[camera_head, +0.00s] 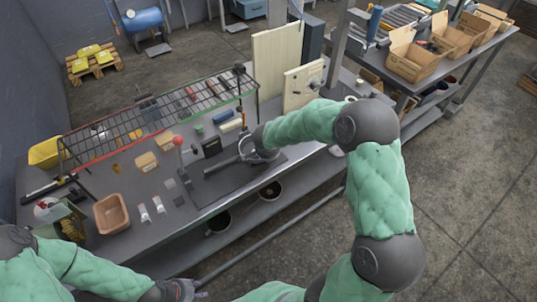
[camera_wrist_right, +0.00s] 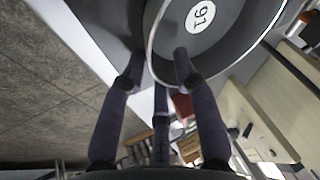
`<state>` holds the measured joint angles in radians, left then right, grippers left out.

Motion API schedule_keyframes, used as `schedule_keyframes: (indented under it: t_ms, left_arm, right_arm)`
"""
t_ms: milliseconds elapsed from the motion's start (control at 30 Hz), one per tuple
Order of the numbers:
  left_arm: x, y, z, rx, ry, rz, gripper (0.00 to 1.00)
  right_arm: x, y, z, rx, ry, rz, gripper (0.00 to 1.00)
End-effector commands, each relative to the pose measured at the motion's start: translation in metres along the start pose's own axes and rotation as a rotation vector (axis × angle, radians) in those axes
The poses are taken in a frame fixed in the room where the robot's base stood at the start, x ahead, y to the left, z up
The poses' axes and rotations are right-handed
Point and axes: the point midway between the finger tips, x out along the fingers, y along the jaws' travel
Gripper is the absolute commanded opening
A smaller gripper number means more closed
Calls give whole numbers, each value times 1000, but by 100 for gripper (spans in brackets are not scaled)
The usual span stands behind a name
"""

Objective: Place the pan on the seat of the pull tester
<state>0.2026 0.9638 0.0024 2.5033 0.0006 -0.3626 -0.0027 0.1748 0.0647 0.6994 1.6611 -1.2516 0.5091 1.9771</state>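In the right wrist view a round dark grey pan (camera_wrist_right: 222,48) with a bright metal rim and a white numbered label fills the top. My right gripper (camera_wrist_right: 160,54) has its fingers spread, with the pan's rim between the two tips; I see no firm closing on it. In the head view the right gripper is mostly hidden at the end of its green-sleeved arm, over the bench. The pull tester (camera_head: 211,147) seems to be the dark unit with a red-knobbed lever and flat base; its seat is not clear. My left gripper (camera_head: 185,290) is low at the bottom edge, fingers too small to judge.
The workbench (camera_head: 120,245) carries a wire rack (camera_head: 155,115), a brown bin (camera_head: 111,213) and small parts. Upright pale boards (camera_head: 277,60) stand behind the right arm. Another table (camera_head: 465,65) with cardboard boxes is at the right. Open floor lies in front.

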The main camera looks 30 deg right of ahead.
Motion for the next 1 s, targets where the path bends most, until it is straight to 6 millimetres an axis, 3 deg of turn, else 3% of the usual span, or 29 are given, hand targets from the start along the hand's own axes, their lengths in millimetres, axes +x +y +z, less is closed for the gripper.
schedule_keyframes:
  t_ms: [167, 600, 800, 1000]
  left_arm:
    - [-5, 2, 0, 0, 0, 0, 40]
    - [-14, 5, 0, 0, 0, 0, 40]
    - [-15, 5, 1, 0, 0, 0, 40]
    - [-15, 5, 1, 0, 0, 0, 40]
  right_arm:
    - [-15, -2, -2, 2, 2, -3, 31]
    - [-100, -1, -1, 0, 1, -3, 31]
    - [-118, -1, -1, 0, 0, -2, 31]
    - [-122, 0, -1, 0, 0, 1, 31]
